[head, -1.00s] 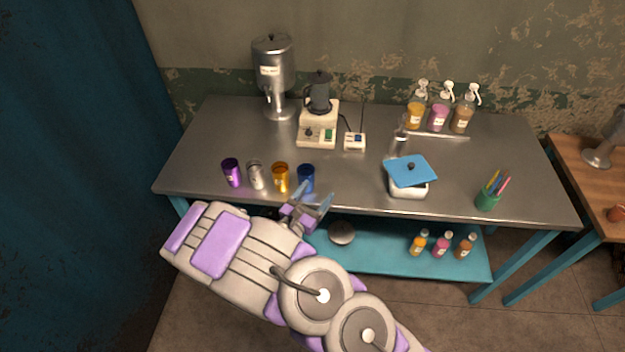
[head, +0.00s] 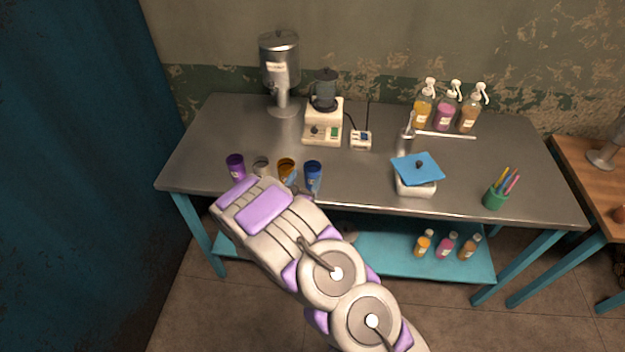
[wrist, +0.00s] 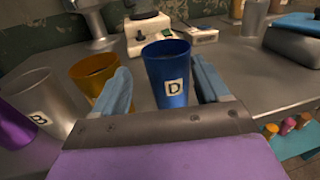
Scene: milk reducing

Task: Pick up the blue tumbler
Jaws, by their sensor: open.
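The blue tumbler (head: 313,174) stands upright near the front edge of the metal table, at the right end of a row of cups. In the wrist view the blue tumbler (wrist: 168,78), with a label "D", is between the two fingers of my gripper (wrist: 164,85). The fingers are open, one on each side, with a gap at the right; the left finger looks close to the tumbler and the orange cup. In the head view my gripper is mostly hidden behind my arm, with a fingertip (head: 291,178) showing in front of the orange cup.
Left of the tumbler stand the orange cup (head: 286,168), a silver cup (head: 261,167) and a purple cup (head: 235,166). A blender-like machine (head: 323,120) and a small device (head: 361,140) stand behind. A white box with a blue lid (head: 417,168) is to the right.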

